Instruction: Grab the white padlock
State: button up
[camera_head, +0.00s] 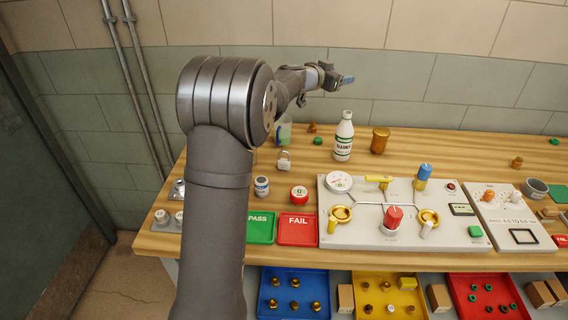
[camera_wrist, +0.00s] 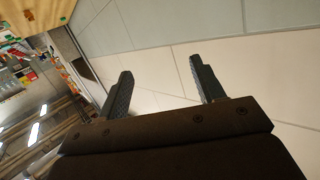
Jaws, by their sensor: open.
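The white padlock (camera_head: 284,160) stands on the wooden workbench in the head view, left of the white bottle and behind the red-topped jar. It looks pale with a grey shackle, and nothing touches it there. My gripper (camera_head: 346,79) is raised above the back of the bench near the wall, higher than the padlock and to its right. In the wrist view my gripper (camera_wrist: 162,88) shows two dark fingers spread wide apart with nothing between them. The padlock cannot be made out in the wrist view.
A white bottle (camera_head: 343,137) and a brown jar (camera_head: 379,141) stand right of the padlock. A small jar (camera_head: 262,187) and a red-topped jar (camera_head: 299,195) stand in front. Green PASS (camera_head: 260,228) and red FAIL (camera_head: 297,229) trays lie beside the valve panel (camera_head: 384,240).

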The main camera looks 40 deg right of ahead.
jog(key=w+a+r+n+t+y, duration=0.3)
jog(key=w+a+n+t+y, duration=0.35)
jog(key=w+a+t, duration=0.6)
jog(key=s+a+f+g+y, duration=0.2)
jog(key=s+a+f+g, duration=0.1)
jog(key=s+a+g, duration=0.3)
jog(key=s+a+f+g+y, duration=0.2)
jog(key=s+a+f+g, duration=0.2)
jog(key=s+a, duration=0.3)
send_near(284, 151)
jog(key=shift+n, duration=0.25)
jog(key=x, duration=0.9)
jog(key=shift+w+d+f, duration=0.1)
jog(key=shift+f, duration=0.25)
jog(key=shift+w+d+f, duration=0.2)
jog(key=shift+d+f, duration=0.05)
jog(key=shift+f, duration=0.3)
